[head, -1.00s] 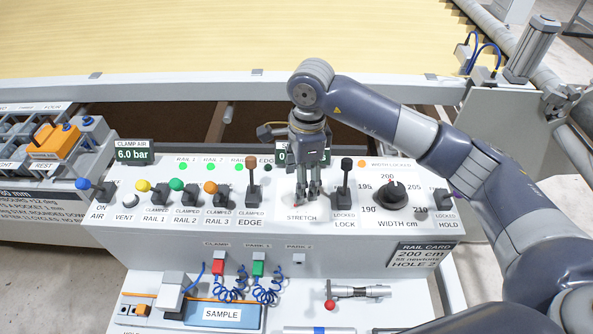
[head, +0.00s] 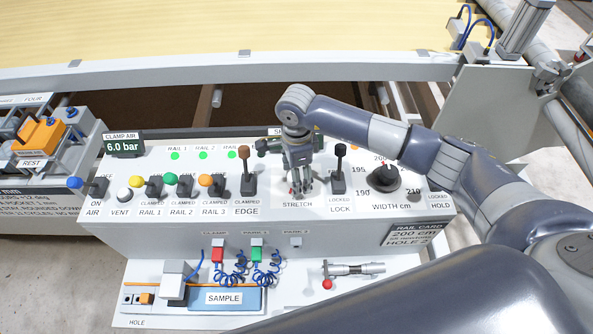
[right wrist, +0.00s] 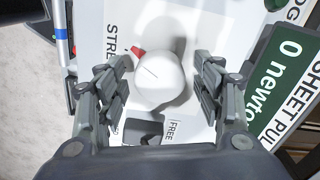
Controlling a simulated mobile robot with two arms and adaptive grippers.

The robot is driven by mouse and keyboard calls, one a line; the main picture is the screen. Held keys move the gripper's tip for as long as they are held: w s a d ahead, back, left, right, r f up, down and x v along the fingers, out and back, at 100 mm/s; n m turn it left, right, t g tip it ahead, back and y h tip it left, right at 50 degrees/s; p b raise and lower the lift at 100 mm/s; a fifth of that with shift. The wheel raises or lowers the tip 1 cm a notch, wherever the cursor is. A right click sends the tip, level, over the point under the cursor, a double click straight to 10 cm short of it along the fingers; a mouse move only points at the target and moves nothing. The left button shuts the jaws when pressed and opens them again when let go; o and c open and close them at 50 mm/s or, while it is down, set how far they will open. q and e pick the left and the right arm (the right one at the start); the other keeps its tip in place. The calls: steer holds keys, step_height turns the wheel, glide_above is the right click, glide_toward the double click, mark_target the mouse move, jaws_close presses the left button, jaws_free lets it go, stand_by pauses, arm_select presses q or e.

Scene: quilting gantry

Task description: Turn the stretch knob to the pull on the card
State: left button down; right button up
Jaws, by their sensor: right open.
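The white stretch knob (right wrist: 158,78), with a red mark on its edge, sits between the open fingers of my right gripper (right wrist: 165,80) in the right wrist view. A gap shows on each side of it. In the head view my right gripper (head: 302,188) points down at the STRETCH spot and hides most of the knob. The green pull display (right wrist: 290,75) beside it reads 0 newtons. The rail card (head: 413,236) at the panel's right front reads 200 cm and HOLE 2; its middle line is too small to read surely. My left gripper is not in view.
The black-handled lock lever (head: 339,170) stands close right of my gripper, and the brown-topped edge lever (head: 246,172) stands to its left. The black width knob (head: 385,178) is farther right. A lower shelf carries a blue sample block (head: 222,298).

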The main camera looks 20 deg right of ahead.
steer(key=shift+f, duration=0.2)
steer(key=c, duration=1)
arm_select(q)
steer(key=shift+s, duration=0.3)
arm_select(e)
steer(key=shift+c, duration=0.2)
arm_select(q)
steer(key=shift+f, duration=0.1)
